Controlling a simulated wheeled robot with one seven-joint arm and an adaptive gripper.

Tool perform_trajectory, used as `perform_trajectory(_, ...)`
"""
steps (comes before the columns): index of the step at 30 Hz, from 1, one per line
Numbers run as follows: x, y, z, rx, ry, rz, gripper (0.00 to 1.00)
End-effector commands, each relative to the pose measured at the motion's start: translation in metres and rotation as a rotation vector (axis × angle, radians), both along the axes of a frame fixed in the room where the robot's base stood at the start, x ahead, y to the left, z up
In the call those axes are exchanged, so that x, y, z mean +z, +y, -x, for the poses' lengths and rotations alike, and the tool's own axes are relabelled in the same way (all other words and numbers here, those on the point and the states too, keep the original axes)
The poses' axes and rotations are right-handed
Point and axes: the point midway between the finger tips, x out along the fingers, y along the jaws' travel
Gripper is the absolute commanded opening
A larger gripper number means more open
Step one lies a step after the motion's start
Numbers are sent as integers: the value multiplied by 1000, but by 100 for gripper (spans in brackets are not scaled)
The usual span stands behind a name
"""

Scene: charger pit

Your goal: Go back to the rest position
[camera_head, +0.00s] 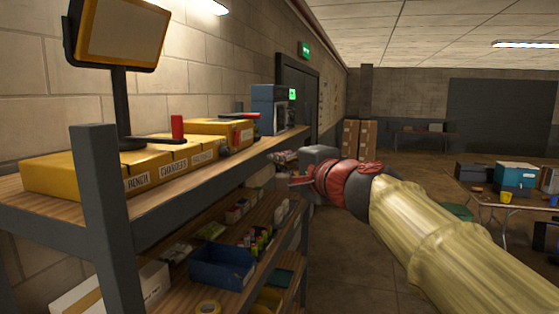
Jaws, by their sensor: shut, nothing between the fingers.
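My arm, in a pale yellow sleeve, reaches in from the lower right of the head view. It ends in a red and dark wrist with my gripper (290,169) at its left end, beside the far end of the shelf unit's top board (215,168). The gripper is small in view and looks shut, with nothing seen between its fingers. No rest position is marked in the view.
The shelf (107,215) on the left bears yellow boxes (100,172), a screen on a stand (118,32) and a blue-grey device (268,108). A blue bin (221,265) sits lower. A cluttered table (514,207) stands at right. Floor between is open.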

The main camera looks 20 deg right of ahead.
Motion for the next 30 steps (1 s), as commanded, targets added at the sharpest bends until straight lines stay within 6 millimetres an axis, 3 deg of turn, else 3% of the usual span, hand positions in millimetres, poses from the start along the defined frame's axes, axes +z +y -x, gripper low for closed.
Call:
perform_trajectory(11, -6, 8, 1, 34, 11, 59, 0)
perform_trajectory(14, -46, 17, 4, 86, 81, 179, 0)
perform_trajectory(17, -104, 27, 22, 160, 183, 345, 0)
perform_trajectory(23, -227, 42, 90, 343, 392, 683, 0)
perform_trajectory(30, -357, 32, 196, 564, 617, 1046, 0)
